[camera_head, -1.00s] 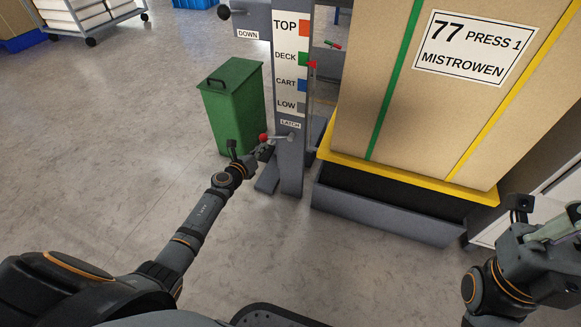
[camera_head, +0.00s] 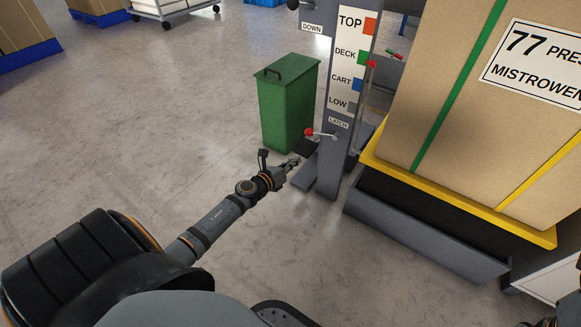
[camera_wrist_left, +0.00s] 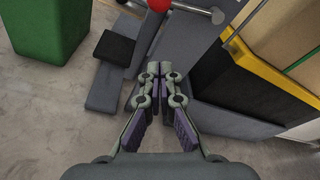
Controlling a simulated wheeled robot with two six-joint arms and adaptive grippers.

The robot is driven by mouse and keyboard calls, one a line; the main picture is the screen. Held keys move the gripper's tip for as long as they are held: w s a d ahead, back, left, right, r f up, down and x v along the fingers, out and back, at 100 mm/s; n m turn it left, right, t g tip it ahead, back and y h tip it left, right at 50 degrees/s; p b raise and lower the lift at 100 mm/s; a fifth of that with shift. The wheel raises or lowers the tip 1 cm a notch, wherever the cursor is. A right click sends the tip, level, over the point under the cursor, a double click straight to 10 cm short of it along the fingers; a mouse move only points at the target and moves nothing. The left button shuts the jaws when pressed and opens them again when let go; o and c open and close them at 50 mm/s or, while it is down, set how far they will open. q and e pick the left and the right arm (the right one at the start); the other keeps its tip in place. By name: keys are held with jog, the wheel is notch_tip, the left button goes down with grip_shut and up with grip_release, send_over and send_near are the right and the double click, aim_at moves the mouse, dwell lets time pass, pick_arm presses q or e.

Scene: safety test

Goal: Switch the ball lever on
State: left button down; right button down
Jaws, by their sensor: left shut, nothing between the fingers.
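The ball lever is a short metal bar with a red ball (camera_head: 309,132) at its end. It sticks out leftward from the grey post (camera_head: 327,165), beside the LATCH label (camera_head: 338,123). In the left wrist view the red ball (camera_wrist_left: 159,4) is cut by the top edge, with its metal bar running right. My left gripper (camera_head: 296,162) is shut and empty, below and slightly left of the ball, apart from it. Its closed fingertips (camera_wrist_left: 153,70) show in the wrist view, pointing toward the post's foot. Only bits of my right arm show at the lower right edge; its fingers are out of view.
A green bin (camera_head: 287,105) stands behind and left of the lever. A large carton (camera_head: 480,100) on a yellow-edged platform (camera_head: 455,205) stands right of the post. A DOWN label (camera_head: 313,29) and a black knob (camera_head: 293,4) are higher up. Open floor lies left.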

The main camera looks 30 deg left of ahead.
pick_arm(q)
jog(key=shift+b+v, duration=0.3)
jog(key=shift+v, duration=1.25)
jog(key=shift+d, duration=0.1)
